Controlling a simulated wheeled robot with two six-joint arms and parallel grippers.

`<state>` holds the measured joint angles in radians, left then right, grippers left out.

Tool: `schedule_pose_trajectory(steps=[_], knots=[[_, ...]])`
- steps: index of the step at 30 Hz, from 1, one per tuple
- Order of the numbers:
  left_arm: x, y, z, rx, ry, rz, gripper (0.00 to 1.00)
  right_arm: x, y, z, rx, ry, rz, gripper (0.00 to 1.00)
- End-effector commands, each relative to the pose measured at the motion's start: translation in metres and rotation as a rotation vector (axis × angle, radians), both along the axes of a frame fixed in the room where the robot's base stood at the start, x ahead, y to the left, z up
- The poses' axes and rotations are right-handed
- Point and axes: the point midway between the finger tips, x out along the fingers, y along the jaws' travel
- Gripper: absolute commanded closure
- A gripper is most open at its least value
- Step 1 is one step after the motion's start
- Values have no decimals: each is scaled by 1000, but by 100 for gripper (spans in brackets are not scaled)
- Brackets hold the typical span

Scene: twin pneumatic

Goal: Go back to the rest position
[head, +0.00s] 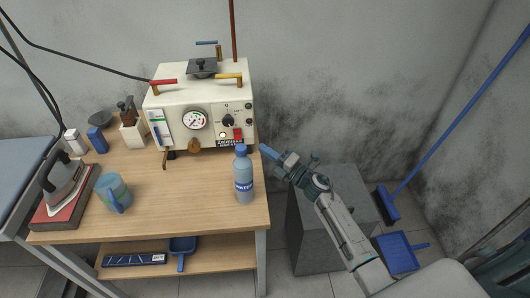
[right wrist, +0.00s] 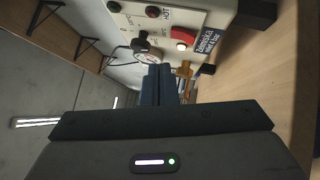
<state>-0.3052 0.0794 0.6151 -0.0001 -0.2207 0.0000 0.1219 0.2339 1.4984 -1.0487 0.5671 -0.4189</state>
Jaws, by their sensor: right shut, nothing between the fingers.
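My right gripper (head: 268,152) is shut and empty. In the head view it is in the air just right of the table's right edge, close to the front right corner of the cream machine (head: 200,112) and behind the water bottle (head: 244,178). In the right wrist view its shut blue fingers (right wrist: 158,84) point toward the machine's front panel (right wrist: 165,22), apart from it as far as I can tell. My left gripper is not in view.
A grey box (head: 318,235) stands on the floor under my right arm. A blue broom (head: 388,205) and dustpan (head: 398,250) are at right.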

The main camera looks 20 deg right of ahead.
Motion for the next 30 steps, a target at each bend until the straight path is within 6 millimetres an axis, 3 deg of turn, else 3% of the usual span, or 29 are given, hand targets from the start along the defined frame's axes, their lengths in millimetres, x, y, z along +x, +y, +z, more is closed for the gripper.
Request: schedule_pose_trajectory(steps=[4,10,14,17,23,26,30], knots=[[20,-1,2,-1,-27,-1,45,0,0,0,0,0,0,100],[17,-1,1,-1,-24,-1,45,0,0,-1,2,3,-2,100],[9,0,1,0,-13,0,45,-3,-8,-29,64,73,-34,100],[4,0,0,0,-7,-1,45,-11,-22,-81,178,205,-101,100],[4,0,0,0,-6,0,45,-61,-55,-220,468,543,-316,100],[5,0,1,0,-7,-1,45,-100,-67,-285,593,699,-433,100],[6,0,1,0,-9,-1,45,-167,-79,-369,748,901,-606,100]])
